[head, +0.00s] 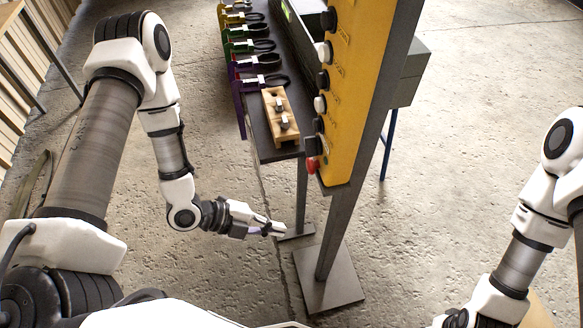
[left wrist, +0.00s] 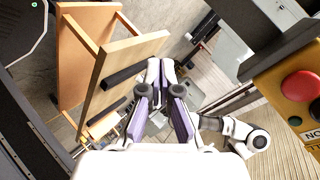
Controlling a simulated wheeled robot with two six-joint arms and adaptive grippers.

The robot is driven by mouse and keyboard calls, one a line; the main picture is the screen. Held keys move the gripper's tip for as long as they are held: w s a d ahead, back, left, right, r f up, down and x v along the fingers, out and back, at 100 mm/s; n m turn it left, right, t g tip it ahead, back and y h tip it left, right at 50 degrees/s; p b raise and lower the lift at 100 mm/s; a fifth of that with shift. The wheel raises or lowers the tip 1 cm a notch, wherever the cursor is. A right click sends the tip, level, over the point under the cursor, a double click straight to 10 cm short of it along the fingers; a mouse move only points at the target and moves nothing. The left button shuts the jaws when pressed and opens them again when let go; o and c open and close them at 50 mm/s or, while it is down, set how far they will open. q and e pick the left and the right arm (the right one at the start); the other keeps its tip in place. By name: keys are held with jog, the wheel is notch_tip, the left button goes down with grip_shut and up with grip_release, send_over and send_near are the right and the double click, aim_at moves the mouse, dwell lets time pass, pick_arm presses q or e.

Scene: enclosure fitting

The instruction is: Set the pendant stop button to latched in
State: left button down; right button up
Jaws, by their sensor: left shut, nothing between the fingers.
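The yellow pendant (head: 350,110) carries a column of black and white buttons, with the red stop button (head: 313,165) at its lower end. The red button also shows large at the right edge of the left wrist view (left wrist: 300,87). Whether it is latched in or out I cannot tell. My left gripper (head: 276,229) is shut and empty, below and to the left of the red button in the head view, apart from it. Its fingers (left wrist: 160,78) show in the middle of the left wrist view. My right gripper is out of the picture; only its arm shows.
A dark narrow table (head: 258,132) stands left of the pendant, with a wooden block (head: 279,115) and several coloured clamp-like pieces with black loops. The pendant's grey post stands on a square floor plate (head: 330,281). Concrete floor is open on the right.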

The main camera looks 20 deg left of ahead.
pick_arm(q)
jog(key=w+a+r+m+t+h, duration=0.2)
jog(key=a+r+m+t+h, duration=0.2)
jog(key=a+r, duration=0.6)
jog(key=shift+r+m+t+p, duration=0.4)
jog(key=shift+r+t, duration=0.3)
jog(key=shift+r, duration=0.05)
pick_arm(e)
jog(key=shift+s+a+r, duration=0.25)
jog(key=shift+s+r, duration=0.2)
pick_arm(q)
send_near(307, 166)
jog(key=p+x, duration=0.1)
jog(key=x, duration=0.6)
jog(key=shift+d, duration=0.15)
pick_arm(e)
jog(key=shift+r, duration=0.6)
